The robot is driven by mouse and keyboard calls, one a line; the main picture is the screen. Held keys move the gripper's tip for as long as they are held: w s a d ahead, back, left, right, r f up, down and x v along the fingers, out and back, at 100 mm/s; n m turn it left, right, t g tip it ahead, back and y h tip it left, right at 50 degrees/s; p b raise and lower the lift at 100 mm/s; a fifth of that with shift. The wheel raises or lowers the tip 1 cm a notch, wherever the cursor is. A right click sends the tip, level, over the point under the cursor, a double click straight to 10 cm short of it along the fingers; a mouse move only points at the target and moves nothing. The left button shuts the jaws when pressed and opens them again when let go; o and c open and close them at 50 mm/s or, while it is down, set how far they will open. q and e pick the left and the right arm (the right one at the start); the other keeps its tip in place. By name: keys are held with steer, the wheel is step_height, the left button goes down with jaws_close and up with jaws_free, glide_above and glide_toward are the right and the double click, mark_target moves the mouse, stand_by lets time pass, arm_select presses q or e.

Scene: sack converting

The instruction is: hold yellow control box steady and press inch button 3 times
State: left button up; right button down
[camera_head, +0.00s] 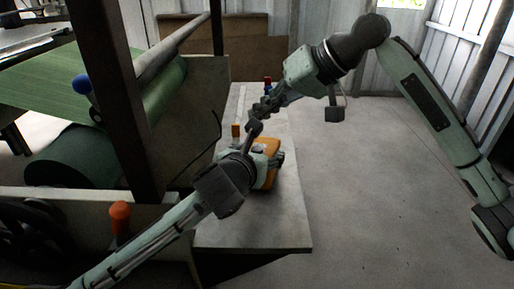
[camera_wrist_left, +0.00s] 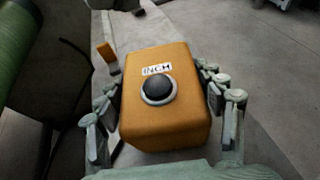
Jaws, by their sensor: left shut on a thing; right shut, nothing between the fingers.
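The yellow control box (camera_wrist_left: 165,122) lies on the bench top. In the left wrist view its face carries an INCH label (camera_wrist_left: 157,69) and a round black button (camera_wrist_left: 157,88) in a silver ring. My left gripper (camera_wrist_left: 164,82) is shut on the box, with a finger on each side of it. In the head view the box (camera_head: 271,176) is partly hidden by my left wrist. My right gripper (camera_head: 258,108) is shut and empty, beyond the box in the head view. Its tips are apart from the button, which the head view does not show clearly.
A pale bench (camera_head: 290,225) carries the box. A small orange-and-white piece (camera_head: 236,131) and a red-and-blue item (camera_head: 267,83) stand farther back. A green roll machine (camera_head: 85,155) and a dark post (camera_head: 118,100) are at left. Open floor (camera_head: 370,190) lies at right.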

stand_by(0.4)
arm_select(q)
steer(key=o, duration=1.4)
